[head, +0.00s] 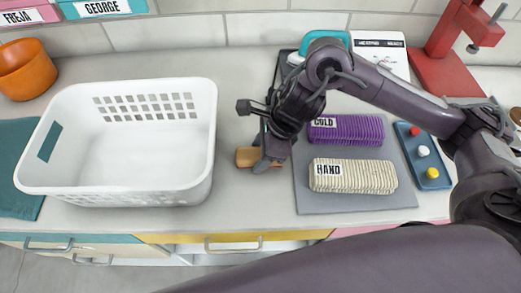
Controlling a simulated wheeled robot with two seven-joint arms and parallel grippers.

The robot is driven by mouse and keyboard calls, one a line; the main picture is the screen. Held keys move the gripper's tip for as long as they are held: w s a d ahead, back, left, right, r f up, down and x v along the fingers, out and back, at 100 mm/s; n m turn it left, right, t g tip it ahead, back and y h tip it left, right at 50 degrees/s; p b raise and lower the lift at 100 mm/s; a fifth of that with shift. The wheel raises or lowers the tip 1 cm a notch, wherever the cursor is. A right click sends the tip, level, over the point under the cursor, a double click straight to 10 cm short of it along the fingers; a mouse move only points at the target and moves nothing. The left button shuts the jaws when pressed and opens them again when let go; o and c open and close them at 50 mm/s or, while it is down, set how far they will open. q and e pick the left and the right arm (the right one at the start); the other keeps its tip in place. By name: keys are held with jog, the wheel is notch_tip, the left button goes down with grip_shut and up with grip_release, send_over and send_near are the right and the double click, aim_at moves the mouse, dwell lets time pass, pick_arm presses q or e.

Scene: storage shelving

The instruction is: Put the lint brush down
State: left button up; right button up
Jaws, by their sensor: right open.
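A small light-wood piece that looks like the lint brush (247,157) lies on the grey counter, between the white basket and the grey mat. My right gripper (265,161) points down over it with its fingers open, right at the wood. The fingers and wrist hide part of it, so its full shape does not show. I cannot tell whether a finger touches it. My left gripper is not in view.
The empty white basket (110,196) stands close on the left. The grey mat (352,203) on the right bears a purple "COLD" bundle (358,130) and a cream "HAND" bundle (365,177). A blue tray (432,182) and red stand (446,72) are further right. The counter's front edge is near.

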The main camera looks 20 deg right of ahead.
jog(key=shift+s+f, duration=0.4)
jog(key=shift+s, duration=0.05)
jog(key=shift+r+p, duration=0.5)
jog(key=shift+p, duration=0.05)
jog(key=w+p+v, duration=0.1)
jog(key=v, duration=1)
jog(key=shift+s+r, duration=0.25)
jog(key=shift+r, duration=0.25)
jog(key=shift+d, duration=0.1)
